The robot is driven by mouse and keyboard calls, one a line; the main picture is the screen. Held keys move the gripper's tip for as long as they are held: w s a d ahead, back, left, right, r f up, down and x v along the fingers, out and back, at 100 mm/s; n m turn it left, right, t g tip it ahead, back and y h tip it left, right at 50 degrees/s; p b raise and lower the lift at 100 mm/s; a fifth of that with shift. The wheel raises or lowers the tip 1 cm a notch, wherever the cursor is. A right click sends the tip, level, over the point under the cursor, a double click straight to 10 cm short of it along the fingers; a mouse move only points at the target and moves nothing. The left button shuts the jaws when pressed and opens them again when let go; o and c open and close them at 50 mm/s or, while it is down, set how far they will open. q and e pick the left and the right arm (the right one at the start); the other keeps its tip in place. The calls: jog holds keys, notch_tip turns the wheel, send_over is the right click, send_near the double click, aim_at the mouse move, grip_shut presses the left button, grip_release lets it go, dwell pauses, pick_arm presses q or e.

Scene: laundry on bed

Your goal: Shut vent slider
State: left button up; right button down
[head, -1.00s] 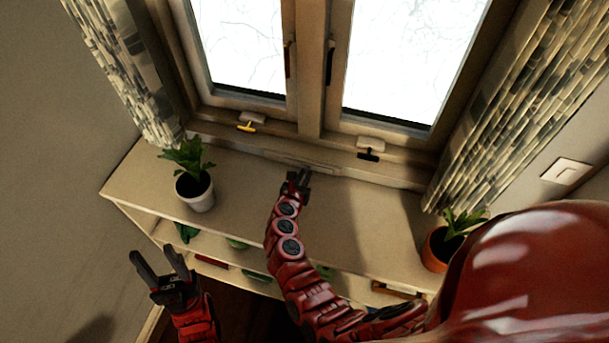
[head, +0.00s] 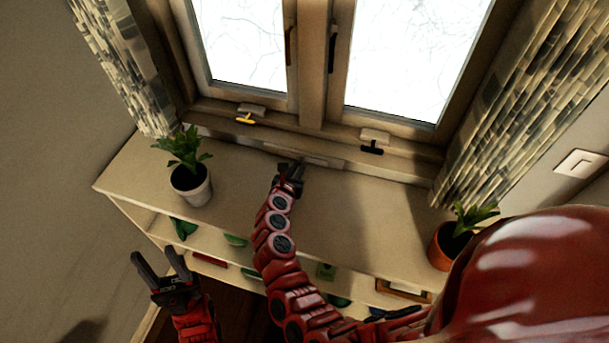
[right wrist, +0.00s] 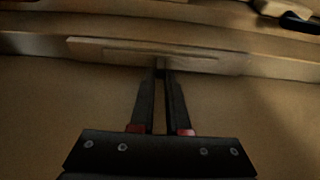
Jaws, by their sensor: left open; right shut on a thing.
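The vent slider is a pale, narrow bar (head: 318,160) set along the low rail below the window. It also shows in the right wrist view (right wrist: 105,49), wide across the top. My right gripper (head: 291,166) reaches over the shelf top to the bar, left of its middle in the head view. In the right wrist view my right gripper (right wrist: 161,72) has its fingertips close together at the bar's lower edge, shut on a small part of the slider that they mostly hide. My left gripper (head: 155,256) is open and empty, in front of the shelf at lower left.
A white-potted plant (head: 191,187) stands on the shelf top (head: 350,220) to the left, and an orange-potted plant (head: 449,247) to the right. A yellow handle (head: 245,121) and a black handle (head: 371,149) sit on the window frames. Patterned curtains hang at both sides.

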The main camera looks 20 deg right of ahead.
aim_at(291, 156)
jog(key=shift+w+a+f+b, duration=0.1)
jog(key=shift+w+a+b, duration=0.5)
jog(key=shift+b, duration=1.5)
jog(key=shift+w+a+b, duration=0.35)
jog(key=shift+a+b, duration=0.4)
jog(key=shift+b, duration=1.35)
jog(key=shift+w+r, duration=0.1)
jog(key=shift+r, duration=0.35)
jog(key=shift+w, duration=0.1)
jog(key=c, duration=1.1)
grip_release()
jog(key=shift+c, duration=0.2)
jog(key=shift+o, duration=1.3)
jog(key=shift+w+f, duration=0.1)
